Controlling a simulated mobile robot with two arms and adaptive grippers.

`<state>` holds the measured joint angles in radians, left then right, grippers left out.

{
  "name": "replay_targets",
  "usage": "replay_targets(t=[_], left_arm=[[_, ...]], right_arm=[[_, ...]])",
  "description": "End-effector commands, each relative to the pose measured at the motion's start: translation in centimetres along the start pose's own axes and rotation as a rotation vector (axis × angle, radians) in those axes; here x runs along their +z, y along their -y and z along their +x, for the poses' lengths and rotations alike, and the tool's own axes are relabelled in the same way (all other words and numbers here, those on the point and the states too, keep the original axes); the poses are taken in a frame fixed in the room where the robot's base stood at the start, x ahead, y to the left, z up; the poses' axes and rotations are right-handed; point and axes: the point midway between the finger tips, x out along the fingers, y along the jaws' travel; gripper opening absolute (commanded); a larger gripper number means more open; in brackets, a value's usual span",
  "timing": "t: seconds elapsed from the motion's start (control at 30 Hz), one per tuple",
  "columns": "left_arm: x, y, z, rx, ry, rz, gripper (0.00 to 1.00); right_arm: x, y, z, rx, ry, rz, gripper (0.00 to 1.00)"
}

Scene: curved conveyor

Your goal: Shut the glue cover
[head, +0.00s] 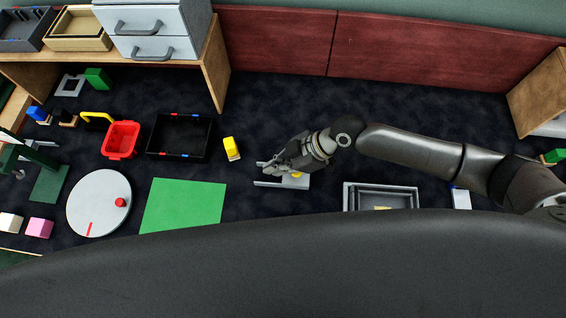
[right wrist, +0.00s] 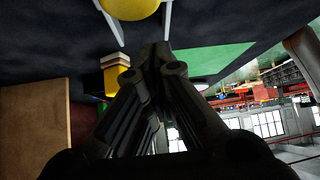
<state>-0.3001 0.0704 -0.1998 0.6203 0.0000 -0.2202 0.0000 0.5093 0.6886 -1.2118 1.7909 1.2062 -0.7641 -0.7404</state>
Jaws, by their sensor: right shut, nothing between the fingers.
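I cannot clearly tell which thing is the glue cover. A light grey piece with two thin rails (head: 268,184) and a yellow round part (head: 296,175) lies on the dark surface, partly hidden under my right gripper. In the right wrist view the yellow round part (right wrist: 130,6) shows at the top edge, beside the grey rails (right wrist: 110,22). My right gripper (head: 266,165) is shut and empty, over or just beside this piece; contact cannot be told. Its closed fingertips (right wrist: 158,50) point away from the wrist camera. My left gripper is not in view.
A yellow block (head: 231,148) stands left of the right gripper. A grey tray (head: 348,196) lies to the right, partly hidden by my body. A green mat (head: 183,205), black tray (head: 180,116), red basket (head: 121,139) and white disc (head: 92,190) lie left.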

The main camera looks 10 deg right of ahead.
Motion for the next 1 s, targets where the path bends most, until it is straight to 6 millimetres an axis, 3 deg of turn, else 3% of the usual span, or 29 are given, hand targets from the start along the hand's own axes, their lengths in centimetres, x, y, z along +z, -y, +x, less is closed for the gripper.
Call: replay_targets(t=[0.3, 0.5, 0.7, 1.0], left_arm=[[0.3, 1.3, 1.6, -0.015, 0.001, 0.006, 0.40], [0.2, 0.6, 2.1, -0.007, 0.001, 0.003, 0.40], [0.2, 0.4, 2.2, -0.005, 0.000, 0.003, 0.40], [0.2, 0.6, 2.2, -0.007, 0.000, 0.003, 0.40]], right_arm=[[-0.1, -0.1, -6.2, 0.006, -0.003, -0.003, 0.00], [-0.2, -0.1, -8.9, 0.003, -0.005, -0.002, 0.00], [-0.4, 0.0, -10.0, 0.002, -0.006, -0.003, 0.00], [-0.4, 0.0, -10.0, 0.001, -0.007, -0.002, 0.00]])
